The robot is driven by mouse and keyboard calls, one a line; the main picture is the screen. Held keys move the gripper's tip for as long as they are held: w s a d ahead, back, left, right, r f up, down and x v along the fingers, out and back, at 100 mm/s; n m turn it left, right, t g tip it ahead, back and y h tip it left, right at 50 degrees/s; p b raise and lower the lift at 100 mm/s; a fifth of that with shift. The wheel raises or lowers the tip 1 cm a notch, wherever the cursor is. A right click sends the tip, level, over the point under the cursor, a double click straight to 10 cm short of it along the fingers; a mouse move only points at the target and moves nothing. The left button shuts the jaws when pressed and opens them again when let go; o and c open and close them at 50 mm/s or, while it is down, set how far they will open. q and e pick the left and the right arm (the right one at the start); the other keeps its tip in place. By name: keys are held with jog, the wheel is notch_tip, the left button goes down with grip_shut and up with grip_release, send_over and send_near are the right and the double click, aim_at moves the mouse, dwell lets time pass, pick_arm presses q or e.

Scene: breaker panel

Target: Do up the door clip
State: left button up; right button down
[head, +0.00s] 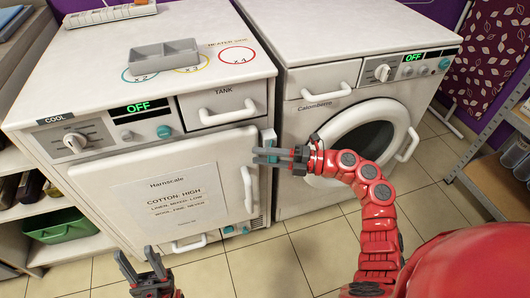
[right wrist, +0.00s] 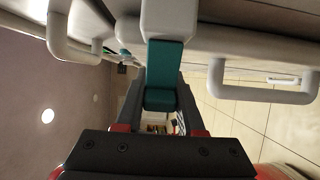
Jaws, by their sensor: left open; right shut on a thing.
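The door clip (head: 268,137) is a teal lever on a pale mount at the right edge of the left machine's front door (head: 110,190). The door carries a "Harnscale" sheet and looks closed or nearly so. In the right wrist view the teal clip (right wrist: 165,65) hangs from its white mount between my fingers. My right gripper (head: 257,155) is shut on the clip, and its fingers partly hide it in the head view. It also shows in the right wrist view (right wrist: 161,103). My left gripper (head: 140,264) is open and empty, low in front of the door.
The door's white handle (head: 248,189) is just left of my right gripper. The right machine (head: 310,130) with a round door stands close beside. A grey tray (head: 164,57) lies on the left machine's top. Shelves (head: 495,180) stand at the right; tiled floor between is clear.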

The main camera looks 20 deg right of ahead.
jog(key=m+t+h+p, duration=0.2)
jog(key=t, duration=0.1)
jog(key=w+m+t+h+p, duration=0.1)
jog(key=shift+a+m+t, duration=0.3)
jog(key=shift+a, duration=0.1)
jog(key=c, duration=0.5)
grip_release()
jog(key=p+v, duration=0.2)
jog(key=v, duration=1.5)
jog(key=shift+s+d+p, duration=0.1)
jog(key=shift+d+p, duration=0.05)
jog(key=shift+p, duration=0.15)
